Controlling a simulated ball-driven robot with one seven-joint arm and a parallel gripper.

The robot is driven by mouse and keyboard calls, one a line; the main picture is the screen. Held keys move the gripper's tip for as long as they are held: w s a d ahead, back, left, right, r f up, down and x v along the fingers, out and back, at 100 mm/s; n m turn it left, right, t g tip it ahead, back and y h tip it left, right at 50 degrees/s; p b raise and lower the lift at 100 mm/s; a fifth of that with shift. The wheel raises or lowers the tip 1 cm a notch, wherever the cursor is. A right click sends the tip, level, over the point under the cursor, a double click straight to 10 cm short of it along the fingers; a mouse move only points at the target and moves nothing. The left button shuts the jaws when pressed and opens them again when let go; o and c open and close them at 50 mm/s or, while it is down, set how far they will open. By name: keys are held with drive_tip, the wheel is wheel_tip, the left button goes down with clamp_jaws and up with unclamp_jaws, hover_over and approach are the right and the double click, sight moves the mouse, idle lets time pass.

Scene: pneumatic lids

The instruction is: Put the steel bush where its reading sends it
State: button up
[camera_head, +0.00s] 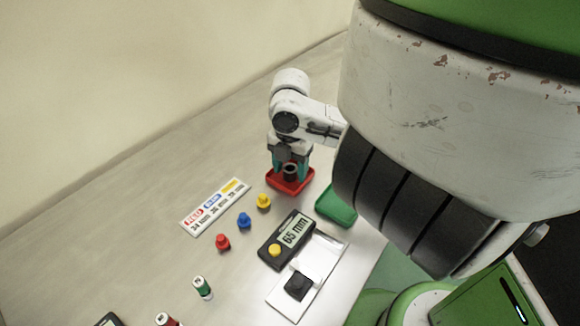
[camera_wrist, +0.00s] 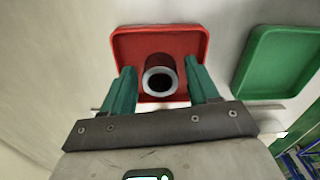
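The steel bush (camera_wrist: 160,75) is a short hollow cylinder with a bright ring end and a dark bore. It appears upright over the floor of the red tray (camera_wrist: 128,42). In the head view the bush (camera_head: 290,170) shows between my fingers, above the red tray (camera_head: 291,187). My gripper (camera_wrist: 162,72) has its two teal fingers on either side of the bush, with a narrow gap on each side. The gauge (camera_head: 293,233) has a display reading 65 mm and a yellow button. A card (camera_head: 215,207) lists RED, BLUE and YELLOW above 34, 36 and apparently 38 mm.
A green tray (camera_head: 336,207) lies right of the red one. Red (camera_head: 223,243), blue (camera_head: 244,221) and yellow (camera_head: 264,202) knobs stand in a row. A white plate (camera_head: 326,262) carries a black block (camera_head: 298,286). Small labelled cylinders (camera_head: 203,288) stand at the front left.

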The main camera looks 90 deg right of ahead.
drive_tip(key=shift+o, duration=0.3)
drive_tip(key=shift+r, duration=0.15)
wheel_tip(320, 180, up, 12)
drive_tip(key=p, duration=0.2)
drive_tip(key=shift+s, duration=0.1)
idle(0.6)
